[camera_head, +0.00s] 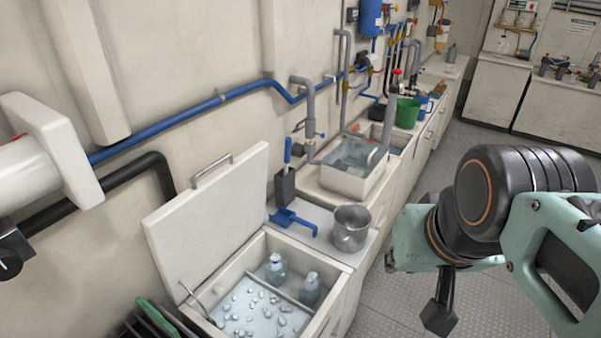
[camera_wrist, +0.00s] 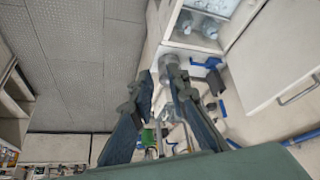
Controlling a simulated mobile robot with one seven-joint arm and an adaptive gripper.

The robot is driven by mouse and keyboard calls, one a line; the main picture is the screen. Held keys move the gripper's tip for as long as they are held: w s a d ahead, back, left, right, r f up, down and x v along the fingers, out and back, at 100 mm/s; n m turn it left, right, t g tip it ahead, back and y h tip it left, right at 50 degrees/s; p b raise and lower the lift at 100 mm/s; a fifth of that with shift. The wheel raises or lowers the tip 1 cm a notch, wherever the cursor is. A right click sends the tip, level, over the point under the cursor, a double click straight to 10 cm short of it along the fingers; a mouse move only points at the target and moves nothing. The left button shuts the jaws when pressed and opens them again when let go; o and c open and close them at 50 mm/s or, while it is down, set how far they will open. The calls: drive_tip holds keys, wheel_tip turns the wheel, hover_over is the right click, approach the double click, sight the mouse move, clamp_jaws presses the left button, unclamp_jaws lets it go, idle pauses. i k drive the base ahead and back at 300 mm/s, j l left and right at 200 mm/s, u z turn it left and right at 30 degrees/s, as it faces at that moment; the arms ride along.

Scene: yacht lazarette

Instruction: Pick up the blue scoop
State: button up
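The blue scoop (camera_head: 292,220) lies on the pale counter between the open ice box and the sink, left of a metal pot (camera_head: 350,228). My gripper (camera_head: 438,316) hangs at the right in the head view, above the floor and apart from the counter. In the wrist view its two dark fingers (camera_wrist: 160,82) are spread with nothing visibly held between them.
The ice box (camera_head: 322,262) holds ice and bottles; its raised lid (camera_head: 205,215) stands at the left. A dark tool with an upright blue handle (camera_head: 287,150) stands behind the scoop. A sink (camera_head: 352,186) and green bucket (camera_head: 407,112) lie farther along. The floor (camera_head: 385,300) at right is clear.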

sight(284, 217)
drive_tip(key=u, duration=0.95)
drive_tip(key=i+l+u, duration=0.1)
drive_tip(key=l+u, duration=0.3)
drive_tip(key=i+l+u, duration=0.1)
drive_tip(key=l+u, duration=0.15)
drive_tip(key=u, duration=0.15)
drive_tip(key=l+u, duration=0.45)
drive_tip(key=l, duration=0.25)
drive_tip(key=l+u, duration=0.15)
drive_tip(key=l, duration=0.55)
drive_tip(key=k, duration=0.05)
